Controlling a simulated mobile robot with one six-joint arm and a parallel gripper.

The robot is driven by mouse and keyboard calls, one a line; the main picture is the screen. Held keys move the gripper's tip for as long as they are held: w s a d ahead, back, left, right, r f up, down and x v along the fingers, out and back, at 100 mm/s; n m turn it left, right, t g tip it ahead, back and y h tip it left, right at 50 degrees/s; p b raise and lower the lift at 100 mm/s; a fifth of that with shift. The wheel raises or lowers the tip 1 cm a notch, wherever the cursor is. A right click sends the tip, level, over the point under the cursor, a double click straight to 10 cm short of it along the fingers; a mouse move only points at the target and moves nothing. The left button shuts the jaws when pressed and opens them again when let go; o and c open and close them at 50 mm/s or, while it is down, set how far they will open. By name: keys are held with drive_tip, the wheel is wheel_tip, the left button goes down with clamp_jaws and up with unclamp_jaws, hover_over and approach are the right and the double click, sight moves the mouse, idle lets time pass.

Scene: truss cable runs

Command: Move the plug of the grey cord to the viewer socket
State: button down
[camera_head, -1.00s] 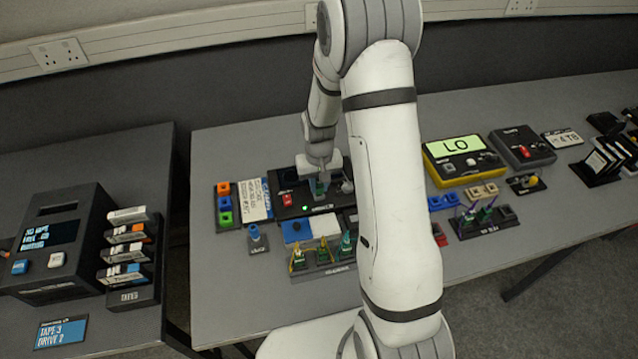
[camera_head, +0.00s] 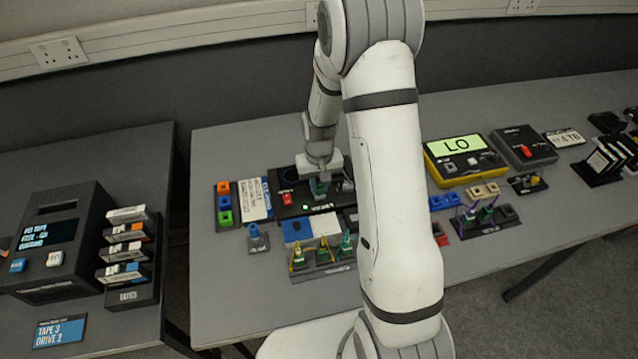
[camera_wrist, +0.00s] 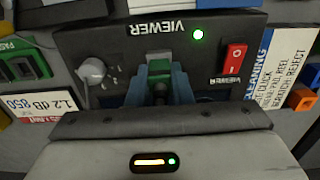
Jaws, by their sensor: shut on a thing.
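The black viewer unit (camera_head: 290,211) stands on the long table, below my gripper (camera_head: 320,190). In the wrist view its panel, lettered VIEWER (camera_wrist: 118,42), appears upside down, with a lit green lamp and a red switch. My gripper (camera_wrist: 160,88) is shut on a green plug (camera_wrist: 161,66), which also shows as a small green shape in the head view (camera_head: 319,186). The plug is at the front of the viewer panel. The jaws hide its tip and the socket, so I cannot tell whether it is seated. No grey cord is clearly visible.
A grey knob-like part (camera_wrist: 94,70) is close beside the jaws. A cleaning card (camera_wrist: 280,65) and coloured blocks (camera_head: 224,203) lie beside the viewer. The table's front left is clear.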

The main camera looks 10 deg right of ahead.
drive_tip(key=shift+f+b, duration=0.3)
drive_tip(key=c, duration=1.2)
unclamp_jaws()
drive_tip(key=shift+r, duration=0.1)
drive_tip(key=shift+r+p, duration=1.5)
drive_tip(key=shift+r, duration=0.9)
drive_tip(key=shift+r+p, duration=1.05)
drive_tip(key=shift+r, duration=1)
